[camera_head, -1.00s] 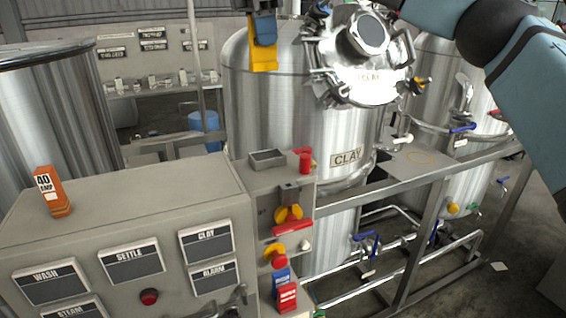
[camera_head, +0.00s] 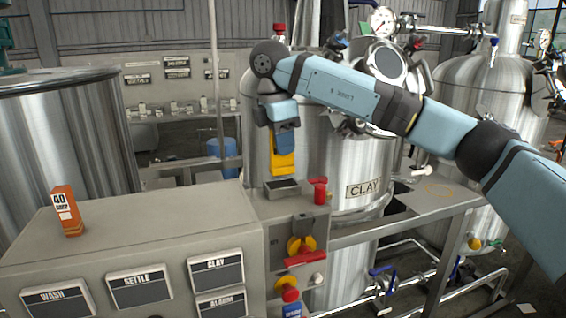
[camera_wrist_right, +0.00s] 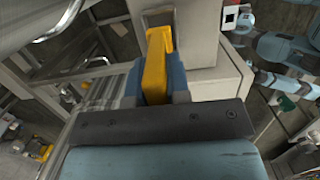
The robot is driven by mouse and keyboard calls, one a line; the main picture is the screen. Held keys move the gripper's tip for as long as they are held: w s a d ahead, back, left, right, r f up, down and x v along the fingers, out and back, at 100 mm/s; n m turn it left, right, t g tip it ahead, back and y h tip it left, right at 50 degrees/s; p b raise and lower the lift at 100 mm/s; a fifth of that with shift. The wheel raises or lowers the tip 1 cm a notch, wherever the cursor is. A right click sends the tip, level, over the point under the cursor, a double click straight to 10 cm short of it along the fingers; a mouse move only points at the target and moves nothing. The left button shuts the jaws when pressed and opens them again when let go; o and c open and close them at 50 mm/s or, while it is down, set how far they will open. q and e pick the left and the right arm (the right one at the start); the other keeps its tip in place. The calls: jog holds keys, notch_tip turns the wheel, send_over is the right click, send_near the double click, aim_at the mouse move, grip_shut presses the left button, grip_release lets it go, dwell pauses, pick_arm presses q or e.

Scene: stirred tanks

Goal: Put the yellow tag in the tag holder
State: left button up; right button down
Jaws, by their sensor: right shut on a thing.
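My right gripper (camera_head: 284,143) is shut on the yellow tag (camera_head: 283,163), which hangs down below the blue fingers. The tag's lower end is just above the small grey open-topped box (camera_head: 283,195) on the panel's ledge, which looks like the tag holder. In the head view I cannot tell whether the tag touches it. In the right wrist view the yellow tag (camera_wrist_right: 157,60) sticks out from between the blue fingers (camera_wrist_right: 156,88), and its far end is at the near edge of the box's dark opening (camera_wrist_right: 158,18). My left gripper is not in view.
A red cylinder (camera_head: 319,190) stands close right of the box. An orange 40 AMP block (camera_head: 67,212) stands on the control cabinet (camera_head: 150,225) at left. The steel CLAY tank (camera_head: 350,165) rises close behind, with a steel frame at right.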

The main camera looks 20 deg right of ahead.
aim_at(283, 165)
jog(key=shift+f, duration=2.25)
jog(key=shift+f, duration=0.15)
jog(key=c, duration=1.1)
grip_release()
